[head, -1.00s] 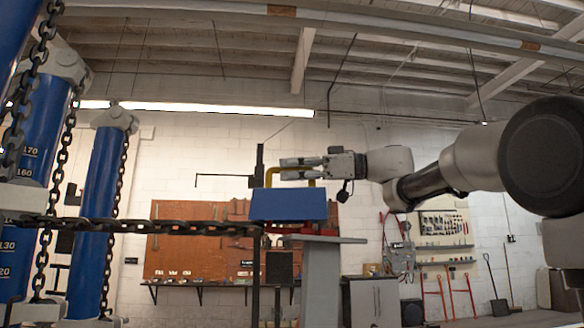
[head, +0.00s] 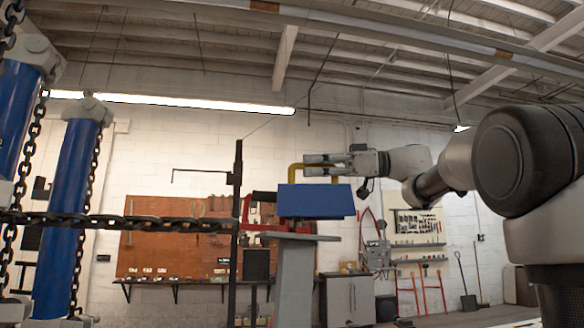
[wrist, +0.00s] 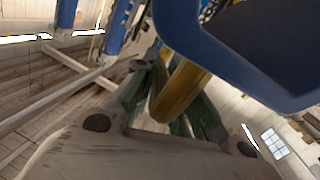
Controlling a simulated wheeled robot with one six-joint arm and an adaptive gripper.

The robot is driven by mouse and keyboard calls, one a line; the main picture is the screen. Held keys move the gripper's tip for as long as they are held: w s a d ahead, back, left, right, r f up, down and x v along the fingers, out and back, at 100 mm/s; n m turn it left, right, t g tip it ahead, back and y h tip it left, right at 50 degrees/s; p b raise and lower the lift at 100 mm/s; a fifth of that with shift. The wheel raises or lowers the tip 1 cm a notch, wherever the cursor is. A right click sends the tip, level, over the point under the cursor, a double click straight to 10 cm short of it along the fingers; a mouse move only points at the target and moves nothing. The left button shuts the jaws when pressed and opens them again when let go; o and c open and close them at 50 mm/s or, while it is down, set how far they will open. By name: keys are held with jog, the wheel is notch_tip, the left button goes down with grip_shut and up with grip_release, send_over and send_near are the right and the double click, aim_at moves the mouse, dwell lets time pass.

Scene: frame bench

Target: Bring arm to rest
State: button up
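My gripper (head: 322,165) reaches leftward across the middle of the head view, with its fingers at the yellow handle (head: 291,171) of a blue box (head: 316,201). In the wrist view the green-edged fingers (wrist: 175,100) close around the yellow handle (wrist: 182,90), and the blue box (wrist: 225,45) fills the upper right. The box hangs level from the gripper. In the head view it appears just above a grey stand, but the depth between them is hard to judge. The far side of the box is hidden.
A grey stand (head: 293,280) with a red fixture (head: 262,228) is below the box. A dark upright post (head: 238,220) stands left of it. A tool board (head: 170,245) and cabinet (head: 350,300) are behind.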

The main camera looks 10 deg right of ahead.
jog(key=shift+o, duration=0.4)
jog(key=shift+s+d, duration=0.15)
jog(key=shift+d, duration=0.55)
jog(key=shift+r, duration=0.15)
